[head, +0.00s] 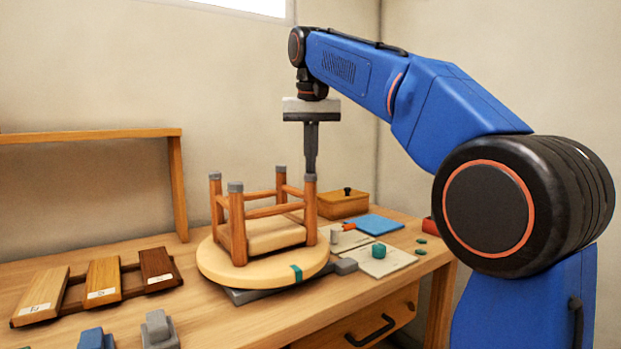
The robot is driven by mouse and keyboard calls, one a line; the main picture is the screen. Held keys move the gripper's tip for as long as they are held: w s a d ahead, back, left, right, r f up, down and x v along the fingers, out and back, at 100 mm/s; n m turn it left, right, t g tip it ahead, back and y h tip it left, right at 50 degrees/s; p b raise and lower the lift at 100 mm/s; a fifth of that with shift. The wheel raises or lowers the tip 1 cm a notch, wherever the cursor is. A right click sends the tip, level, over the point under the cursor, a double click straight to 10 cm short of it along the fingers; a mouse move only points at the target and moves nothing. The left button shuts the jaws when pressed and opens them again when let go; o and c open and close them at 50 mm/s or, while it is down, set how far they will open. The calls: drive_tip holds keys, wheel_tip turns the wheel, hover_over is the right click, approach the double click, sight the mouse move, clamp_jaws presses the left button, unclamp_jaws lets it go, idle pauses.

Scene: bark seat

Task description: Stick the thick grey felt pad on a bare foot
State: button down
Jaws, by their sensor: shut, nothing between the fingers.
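The foot tips at the left (215,176), front (235,187) and back (281,169) look grey. The right front foot (309,178) also has a grey tip. My gripper (311,168) points down right at that foot, its fingers shut with nothing between them; I cannot tell whether they touch the tip. A small grey piece (345,266) lies beside the seat at the right. I cannot tell whether it is a felt pad.
A blue sheet (375,224) and wooden box (340,204) lie behind. Wood samples (103,281), a blue block (95,339) and a grey block (159,330) are at the left.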

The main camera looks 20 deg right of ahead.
drive_tip(key=shift+r, duration=2.9)
drive_tip(key=shift+s+d+f, duration=0.15)
drive_tip(key=shift+s+f, duration=0.05)
drive_tip(key=shift+s, duration=0.1)
drive_tip(key=s+d+f+t, duration=0.1)
drive_tip(key=s+d+f, duration=0.1)
drive_tip(key=s+f, duration=0.9)
drive_tip(key=s+d+f+n, duration=0.1)
drive_tip(key=s+d+f, duration=0.1)
drive_tip(key=s+f, duration=0.8)
drive_tip(key=s+d+f+n+t, duration=0.1)
drive_tip(key=s+f, duration=1)
drive_tip(key=f, duration=1.2)
drive_tip(key=shift+s+d+t, duration=0.3)
drive_tip(key=shift+d, duration=0.55)
